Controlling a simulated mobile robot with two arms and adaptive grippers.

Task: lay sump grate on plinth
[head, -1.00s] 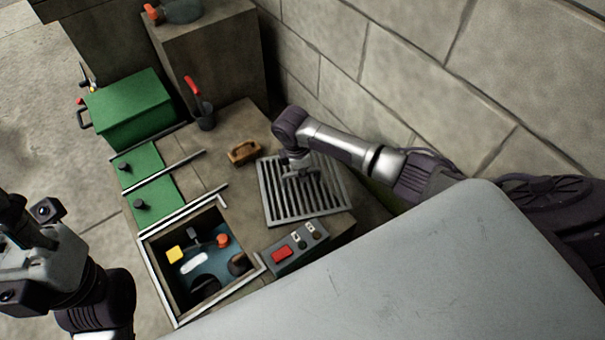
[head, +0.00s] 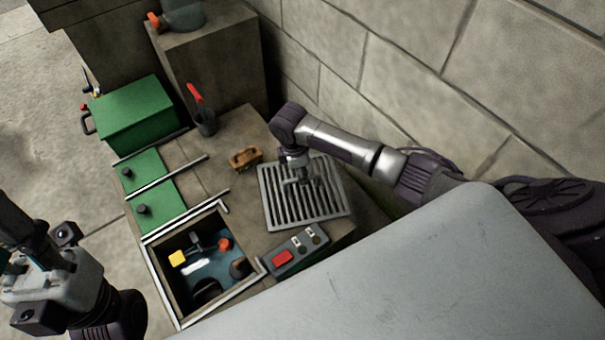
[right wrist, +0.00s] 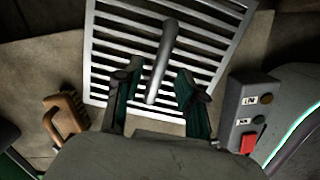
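The sump grate (head: 307,205) is a light metal slatted square with a raised bar handle (right wrist: 162,62). It lies flat on the stone top (head: 235,125), to the right of the open pit. My right gripper (head: 300,180) is right over the grate. In the right wrist view its fingers (right wrist: 157,98) are spread, one on each side of the handle, with a gap on both sides. My left gripper (head: 45,280) hangs at the lower left, away from the grate; its fingers do not show clearly. I cannot tell which stone block is the plinth.
The open pit (head: 163,275) holds a yellow block and an orange-capped part. A control box (head: 295,252) with a red button sits just in front of the grate. A taller block (head: 215,65) stands at the back.

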